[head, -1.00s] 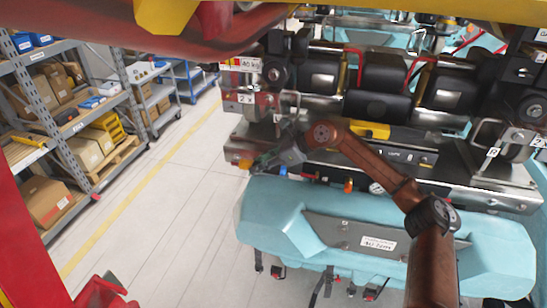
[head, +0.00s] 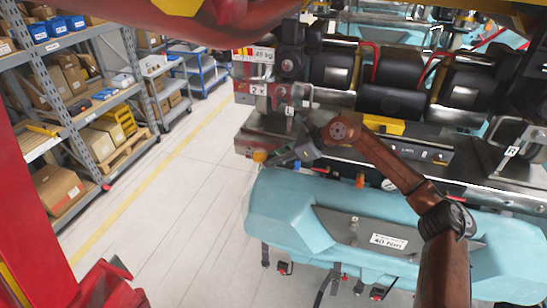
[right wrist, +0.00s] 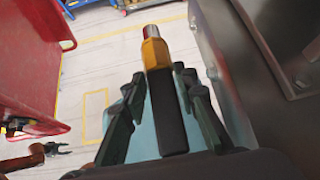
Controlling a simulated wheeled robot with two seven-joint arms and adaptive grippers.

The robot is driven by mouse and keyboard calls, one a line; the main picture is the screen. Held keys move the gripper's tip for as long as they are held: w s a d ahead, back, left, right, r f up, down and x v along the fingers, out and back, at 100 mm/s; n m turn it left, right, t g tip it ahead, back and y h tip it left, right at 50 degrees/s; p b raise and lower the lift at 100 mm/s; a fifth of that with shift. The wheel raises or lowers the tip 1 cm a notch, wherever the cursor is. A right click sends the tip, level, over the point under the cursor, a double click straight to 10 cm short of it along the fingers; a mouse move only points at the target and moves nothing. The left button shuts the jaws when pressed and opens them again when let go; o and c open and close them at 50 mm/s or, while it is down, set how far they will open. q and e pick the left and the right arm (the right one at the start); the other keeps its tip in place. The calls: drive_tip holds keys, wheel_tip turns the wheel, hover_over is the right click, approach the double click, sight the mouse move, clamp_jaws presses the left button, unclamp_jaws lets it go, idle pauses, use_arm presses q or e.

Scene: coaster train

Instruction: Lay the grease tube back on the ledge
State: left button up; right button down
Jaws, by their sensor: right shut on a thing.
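My right gripper (right wrist: 160,105) is shut on a slim tube (right wrist: 172,120) with a black body, a yellow collar and a silver tip; I take it for the grease tube. The tip points away from the wrist. In the head view the right gripper (head: 287,158) is at the left end of the coaster car, above the blue body panel. A yellow-orange bit (head: 259,156) shows just past its fingers. A grey metal ledge (head: 262,138) on the chassis lies close beside the gripper. My left gripper (right wrist: 58,149) shows small at the lower left of the wrist view; its jaws are unclear.
The light blue panel (head: 300,205) fills the space under my right arm. A dark metal wall (right wrist: 270,70) stands close on the right in the wrist view. Shelves with boxes (head: 60,185) stand at left. The floor (head: 170,210) between is clear.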

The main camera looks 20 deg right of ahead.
sight(297, 163)
drive_tip(key=shift+f+b, duration=2.05)
drive_tip(key=shift+f, duration=0.9)
drive_tip(key=c, duration=1.8)
unclamp_jaws()
drive_tip(key=shift+c, duration=0.2)
drive_tip(key=o, duration=0.4)
drive_tip(key=shift+f, duration=0.1)
drive_tip(key=v, duration=1.2)
